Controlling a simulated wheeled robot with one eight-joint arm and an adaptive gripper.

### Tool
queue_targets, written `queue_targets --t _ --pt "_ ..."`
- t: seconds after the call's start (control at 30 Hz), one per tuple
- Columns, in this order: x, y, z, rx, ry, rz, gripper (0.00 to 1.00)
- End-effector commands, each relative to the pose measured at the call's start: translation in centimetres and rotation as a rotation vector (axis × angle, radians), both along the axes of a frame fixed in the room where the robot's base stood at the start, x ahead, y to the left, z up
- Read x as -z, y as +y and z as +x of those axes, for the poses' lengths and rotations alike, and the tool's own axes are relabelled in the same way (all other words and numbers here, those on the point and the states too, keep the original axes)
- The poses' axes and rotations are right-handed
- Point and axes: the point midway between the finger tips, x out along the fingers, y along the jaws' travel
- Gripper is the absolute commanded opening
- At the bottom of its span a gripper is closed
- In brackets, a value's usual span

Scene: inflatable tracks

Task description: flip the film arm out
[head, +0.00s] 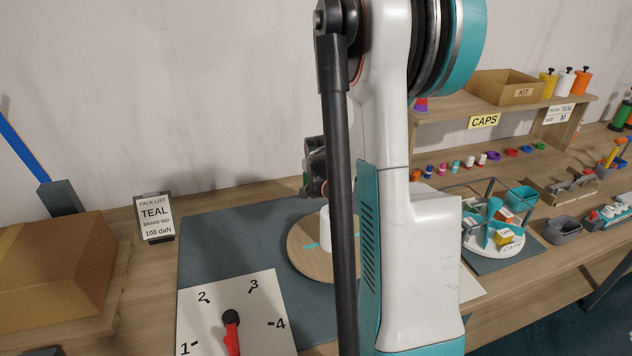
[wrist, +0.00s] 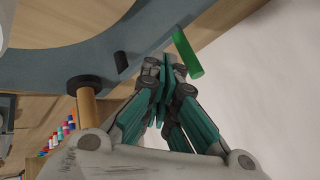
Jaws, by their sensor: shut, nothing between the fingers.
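In the wrist view my gripper (wrist: 168,72) is shut and empty, with its teal fingers together. A green cylinder (wrist: 187,52) stands out just to the right of the fingertips; whether they touch it I cannot tell. A grey-blue curved bar (wrist: 110,42) runs across the top, behind the fingertips, and may be the film arm. A dark peg (wrist: 121,62) is on this bar. In the head view my arm hides most of this area.
A round wooden turntable (head: 305,262) with a white cylinder sits on the grey mat (head: 210,240), partly behind my arm. A dial board (head: 262,305) with a red pointer lies in front. A cardboard box (head: 55,275) stands left. A cap carousel (head: 500,240) stands right.

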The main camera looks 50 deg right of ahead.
Motion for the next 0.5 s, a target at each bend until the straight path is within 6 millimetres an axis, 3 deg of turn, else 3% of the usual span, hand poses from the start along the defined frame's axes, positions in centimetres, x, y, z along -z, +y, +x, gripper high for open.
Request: queue_targets --t 0.03,0.2,0.5 --pt "-1.2 0.6 -0.3 -0.002 0.000 0.000 0.00" --pt "-3.8 2.2 -1.4 -0.001 0.001 0.000 0.00" --pt "-6.2 3.8 -2.5 0.000 0.000 0.001 0.00"
